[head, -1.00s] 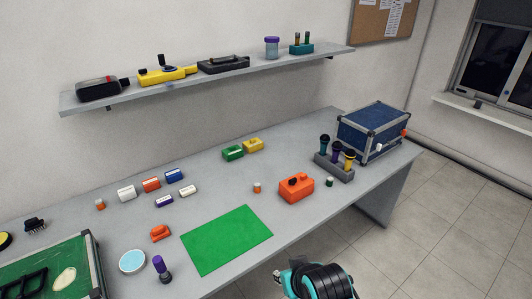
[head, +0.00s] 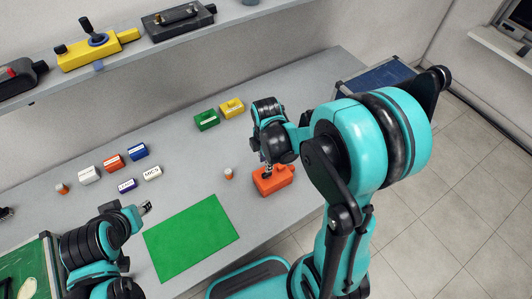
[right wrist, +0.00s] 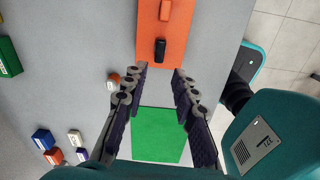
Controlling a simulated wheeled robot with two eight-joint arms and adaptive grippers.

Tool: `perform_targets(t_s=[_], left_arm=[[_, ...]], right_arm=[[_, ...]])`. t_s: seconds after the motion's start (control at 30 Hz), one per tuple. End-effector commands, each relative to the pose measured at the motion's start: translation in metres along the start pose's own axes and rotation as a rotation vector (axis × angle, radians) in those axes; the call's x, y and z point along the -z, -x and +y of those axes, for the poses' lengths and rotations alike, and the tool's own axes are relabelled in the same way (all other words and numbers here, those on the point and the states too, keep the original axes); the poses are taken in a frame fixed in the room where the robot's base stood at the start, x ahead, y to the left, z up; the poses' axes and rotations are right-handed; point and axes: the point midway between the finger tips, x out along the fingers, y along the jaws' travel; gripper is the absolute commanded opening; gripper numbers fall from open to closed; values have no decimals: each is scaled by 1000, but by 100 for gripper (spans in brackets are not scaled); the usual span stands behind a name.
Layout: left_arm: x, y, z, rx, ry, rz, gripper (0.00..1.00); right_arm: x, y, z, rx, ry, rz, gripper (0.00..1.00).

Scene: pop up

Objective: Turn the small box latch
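An orange box (head: 281,182) stands on the grey table, right of the green mat. In the right wrist view the orange box (right wrist: 174,38) carries a black latch-like piece (right wrist: 160,50) and a raised orange piece. My right gripper (head: 267,168) is over the box in the head view and hides part of its top. In the right wrist view my right gripper (right wrist: 160,73) is open, its fingers apart with nothing between them, and the black piece is just beyond the tips. My left gripper (head: 146,208) is over the table left of the mat; its finger gap is too small to read.
The green mat (head: 190,240) lies flat and bare. A small orange-and-white cylinder (head: 228,173) stands left of the orange box. Green (head: 206,120) and yellow (head: 232,107) boxes are behind. A blue case (head: 375,80) is partly hidden behind my right arm.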

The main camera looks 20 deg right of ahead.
Motion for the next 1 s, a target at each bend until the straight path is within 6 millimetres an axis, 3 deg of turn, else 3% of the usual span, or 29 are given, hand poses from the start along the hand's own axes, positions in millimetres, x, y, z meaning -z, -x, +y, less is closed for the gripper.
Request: perform_targets(t_s=[0.27, 0.8, 0.97, 1.0], left_arm=[[-1, -1, 0, 0, 0, -1, 40], [-33, -46, 0, 0, 0, 0, 40], [-37, -51, 0, 0, 0, 0, 40], [-36, -50, 0, 0, 0, 0, 40]], right_arm=[[-1, -14, 0, 31, 86, 4, 28], [-1, -80, -1, 29, 83, 4, 28], [-1, -87, -1, 28, 83, 4, 28], [-1, -86, -1, 28, 83, 4, 22]])
